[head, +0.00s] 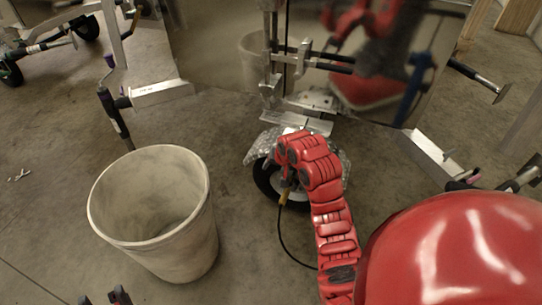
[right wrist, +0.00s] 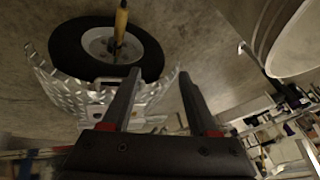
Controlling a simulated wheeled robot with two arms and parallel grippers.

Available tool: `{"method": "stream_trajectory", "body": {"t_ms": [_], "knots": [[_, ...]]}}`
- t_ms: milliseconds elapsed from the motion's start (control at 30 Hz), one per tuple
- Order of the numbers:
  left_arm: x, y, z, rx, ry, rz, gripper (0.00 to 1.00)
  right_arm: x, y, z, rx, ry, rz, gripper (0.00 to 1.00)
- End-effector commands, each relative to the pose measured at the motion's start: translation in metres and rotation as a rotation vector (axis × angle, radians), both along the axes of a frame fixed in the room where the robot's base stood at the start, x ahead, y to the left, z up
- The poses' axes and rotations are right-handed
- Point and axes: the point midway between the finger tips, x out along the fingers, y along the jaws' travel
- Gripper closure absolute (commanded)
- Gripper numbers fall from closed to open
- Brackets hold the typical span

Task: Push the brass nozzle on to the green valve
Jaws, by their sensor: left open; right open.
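The brass nozzle (head: 284,196), on a black hose, is in front of the trailer wheel (head: 267,182) in the head view. In the right wrist view the nozzle (right wrist: 121,20) overlaps the pale wheel hub; I cannot tell whether it touches anything there. My right gripper (right wrist: 158,72) is open and empty, its fingers pointing toward the wheel, with the nozzle beyond the fingertips. My left gripper (head: 104,298) is open at the bottom left edge of the head view, far from the nozzle.
A pale bucket (head: 205,235) stands on the floor left of the wheel. A chequered metal fender (right wrist: 50,75) curves around the wheel (right wrist: 65,50). A shiny trailer panel (head: 220,45) stands behind. The black hose (head: 281,235) runs down behind my right arm.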

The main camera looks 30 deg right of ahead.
Motion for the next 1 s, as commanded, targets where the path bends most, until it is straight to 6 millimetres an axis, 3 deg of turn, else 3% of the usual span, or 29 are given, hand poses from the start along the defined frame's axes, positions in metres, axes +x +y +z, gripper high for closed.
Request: {"method": "stream_trajectory", "body": {"t_ms": [33, 233, 867, 1000], "knots": [[0.0, 0.0, 0.01, 0.0, 0.0, 0.0, 0.5, 0.0, 0.005, 0.013, -0.008, 0.002, 0.016, 0.4], [0.0, 0.0, 0.02, 0.0, 0.0, 0.0, 0.5, -0.003, 0.015, 0.027, -0.026, 0.012, 0.054, 0.4], [0.0, 0.0, 0.02, 0.0, 0.0, 0.0, 0.5, -0.004, 0.017, 0.028, -0.029, 0.015, 0.061, 0.4], [0.0, 0.0, 0.019, -0.005, 0.002, 0.001, 0.5, 0.009, 0.021, 0.027, -0.027, -0.052, 0.067, 0.4]]}}
